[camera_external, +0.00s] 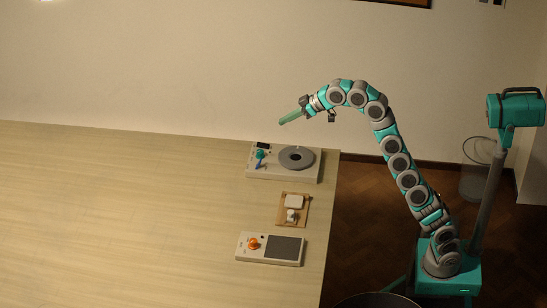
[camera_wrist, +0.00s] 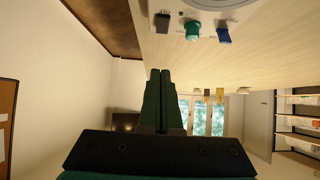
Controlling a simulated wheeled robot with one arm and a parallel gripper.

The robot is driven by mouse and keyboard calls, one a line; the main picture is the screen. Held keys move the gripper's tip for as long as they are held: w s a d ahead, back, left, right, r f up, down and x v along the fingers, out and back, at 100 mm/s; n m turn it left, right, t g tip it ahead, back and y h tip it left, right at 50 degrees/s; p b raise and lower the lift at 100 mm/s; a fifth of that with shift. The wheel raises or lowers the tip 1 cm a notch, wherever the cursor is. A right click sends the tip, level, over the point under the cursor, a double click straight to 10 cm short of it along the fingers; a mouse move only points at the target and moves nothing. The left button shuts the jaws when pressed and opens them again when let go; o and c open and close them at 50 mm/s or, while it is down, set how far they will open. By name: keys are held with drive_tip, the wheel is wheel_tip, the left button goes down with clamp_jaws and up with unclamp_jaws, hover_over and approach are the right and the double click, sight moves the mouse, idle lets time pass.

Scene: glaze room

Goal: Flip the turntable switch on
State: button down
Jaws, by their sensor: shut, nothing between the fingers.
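The turntable box (camera_external: 308,172) sits near the table's right edge, a pale case with a round grey disc (camera_external: 297,157). On its left side are a teal knob (camera_external: 260,154), a blue lever-like switch (camera_external: 259,165) and a small black part (camera_external: 263,146). In the wrist view the blue switch (camera_wrist: 224,35), teal knob (camera_wrist: 193,30) and black part (camera_wrist: 162,22) show at the top. I cannot tell whether the switch is on. My gripper (camera_external: 282,122) is shut and empty, raised above the turntable and apart from it; its closed fingers (camera_wrist: 160,72) show in the wrist view.
In front of the turntable lie a brown board (camera_external: 304,199) with white parts and a pale box (camera_external: 270,262) with an orange knob (camera_external: 253,243) and a dark panel. The table (camera_external: 120,220) is bare to the left. A wire bin (camera_external: 477,175) stands on the floor.

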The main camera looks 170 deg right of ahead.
hover_over(266, 145)
drive_tip(key=f, duration=0.5)
drive_tip(key=shift+w+a+f, duration=0.1)
drive_tip(key=shift+a+f, duration=0.1)
drive_tip(key=shift+f, duration=0.05)
wheel_tip(266, 145, down, 2)
drive_tip(key=shift+w+b, duration=0.1)
drive_tip(key=shift+b, duration=0.45)
drive_tip(key=shift+f, duration=0.1)
drive_tip(key=shift+s+d+f, duration=0.1)
drive_tip(key=shift+s+f, duration=0.1)
drive_tip(key=shift+f, duration=0.05)
drive_tip(key=shift+f+b, duration=0.3)
drive_tip(key=shift+f, duration=0.1)
drive_tip(key=shift+w+d+f, duration=0.1)
